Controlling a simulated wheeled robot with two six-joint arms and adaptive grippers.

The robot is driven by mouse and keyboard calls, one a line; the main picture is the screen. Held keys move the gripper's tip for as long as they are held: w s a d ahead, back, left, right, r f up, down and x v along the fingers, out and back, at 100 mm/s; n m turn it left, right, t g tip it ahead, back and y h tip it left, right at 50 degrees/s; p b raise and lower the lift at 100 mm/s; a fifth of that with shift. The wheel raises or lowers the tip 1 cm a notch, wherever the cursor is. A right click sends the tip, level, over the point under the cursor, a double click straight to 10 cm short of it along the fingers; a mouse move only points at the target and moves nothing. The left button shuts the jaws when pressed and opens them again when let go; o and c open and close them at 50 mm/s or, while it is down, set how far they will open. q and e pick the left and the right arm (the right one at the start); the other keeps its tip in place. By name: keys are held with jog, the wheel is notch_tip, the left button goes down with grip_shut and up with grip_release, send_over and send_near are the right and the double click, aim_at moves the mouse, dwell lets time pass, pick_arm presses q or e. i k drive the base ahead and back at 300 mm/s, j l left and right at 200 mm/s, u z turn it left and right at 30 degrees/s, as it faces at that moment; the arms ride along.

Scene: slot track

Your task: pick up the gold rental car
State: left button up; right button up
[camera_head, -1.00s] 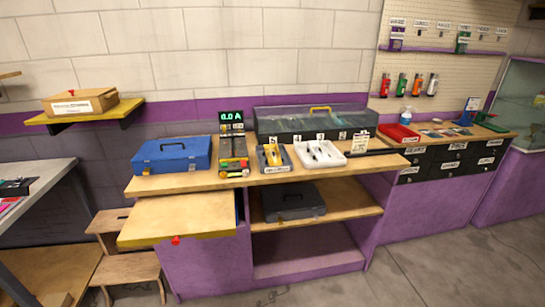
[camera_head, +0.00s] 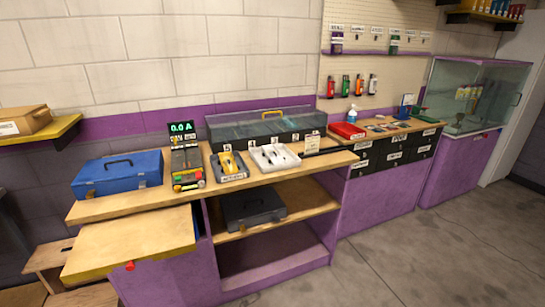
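No car is clear enough for me to name it surely as the gold rental car. A yellow, car-like item (camera_head: 228,162) sits in a small grey labelled tray (camera_head: 232,178) on the wooden counter. To its right, a white tray (camera_head: 274,167) holds several pale items too small to make out. Neither of my grippers shows in the head view.
A blue case (camera_head: 118,174) and a device reading 0.0 A (camera_head: 186,160) stand on the counter's left. A long clear-lidded case (camera_head: 262,128) is behind. A dark case (camera_head: 252,207) lies on the shelf below. A glass cabinet (camera_head: 475,95) stands right. Floor at front right is clear.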

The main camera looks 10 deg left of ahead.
aim_at(227, 161)
jog(key=i+j+u, duration=0.1)
jog(key=u, duration=0.3)
jog(key=i+j+u, duration=0.1)
jog(key=u, duration=0.3)
jog(key=i, duration=0.05)
